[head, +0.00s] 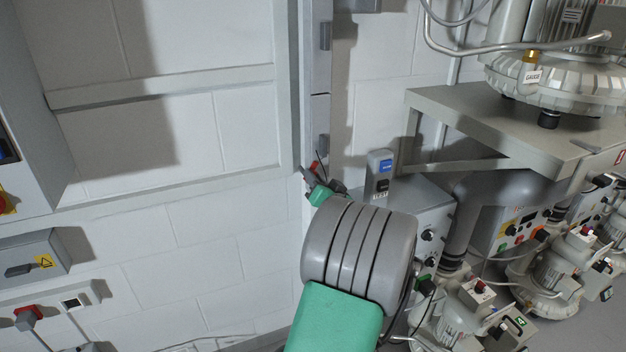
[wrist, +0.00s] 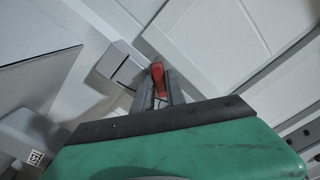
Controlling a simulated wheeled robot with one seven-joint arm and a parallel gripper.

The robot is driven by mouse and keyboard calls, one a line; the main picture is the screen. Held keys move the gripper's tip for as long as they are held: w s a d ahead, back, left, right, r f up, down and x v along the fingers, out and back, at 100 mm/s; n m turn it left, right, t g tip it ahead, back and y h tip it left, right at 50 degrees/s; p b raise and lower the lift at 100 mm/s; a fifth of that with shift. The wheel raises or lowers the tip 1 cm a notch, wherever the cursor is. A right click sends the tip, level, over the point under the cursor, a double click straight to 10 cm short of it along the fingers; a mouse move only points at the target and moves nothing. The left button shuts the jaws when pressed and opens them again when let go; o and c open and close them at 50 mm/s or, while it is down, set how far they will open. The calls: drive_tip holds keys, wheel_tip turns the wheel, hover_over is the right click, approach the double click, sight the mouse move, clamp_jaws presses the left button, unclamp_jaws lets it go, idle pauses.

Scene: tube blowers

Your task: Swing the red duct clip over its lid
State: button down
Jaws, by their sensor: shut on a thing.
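The red duct clip (wrist: 158,76) shows in the wrist view as a narrow red lever between the two grey fingers of my gripper (wrist: 158,90). My gripper is shut on it. In the head view my gripper (head: 312,174) is small and far off, beside the grey vertical duct; a bit of the red clip (head: 315,166) shows at its fingertips. A light grey boxy part (wrist: 122,64) with a dark slit lies just left of the fingers in the wrist view. I cannot tell whether it is the lid. My own arm hides the area below the gripper in the head view.
A grey box with blue and black switches (head: 380,172) is close right of the gripper. A metal bench (head: 480,115) carries a large blower (head: 560,60). More blowers (head: 545,275) stand at lower right. A grey cabinet (head: 30,130) hangs at left.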

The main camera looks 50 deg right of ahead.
drive_tip(key=shift+s+d+f+m+p, duration=0.15)
drive_tip(key=shift+m+p, duration=0.45)
drive_tip(key=shift+m, duration=1.25)
drive_tip(key=shift+w+f+m+p, duration=0.15)
drive_tip(key=shift+m+p, duration=0.5)
drive_tip(key=shift+m, duration=1.15)
drive_tip(key=shift+s+d+f+m+p, duration=0.2)
drive_tip(key=shift+m+p, duration=0.4)
drive_tip(key=shift+m, duration=1.25)
drive_tip(key=shift+a+f, duration=0.1)
drive_tip(key=shift+a, duration=0.05)
drive_tip(key=c, duration=1.4)
unclamp_jaws()
drive_tip(key=shift+c, duration=0.2)
drive_tip(key=b+v, duration=0.1)
drive_tip(key=v, duration=0.6)
drive_tip(key=shift+s+a, duration=0.15)
drive_tip(key=shift+s, duration=0.2)
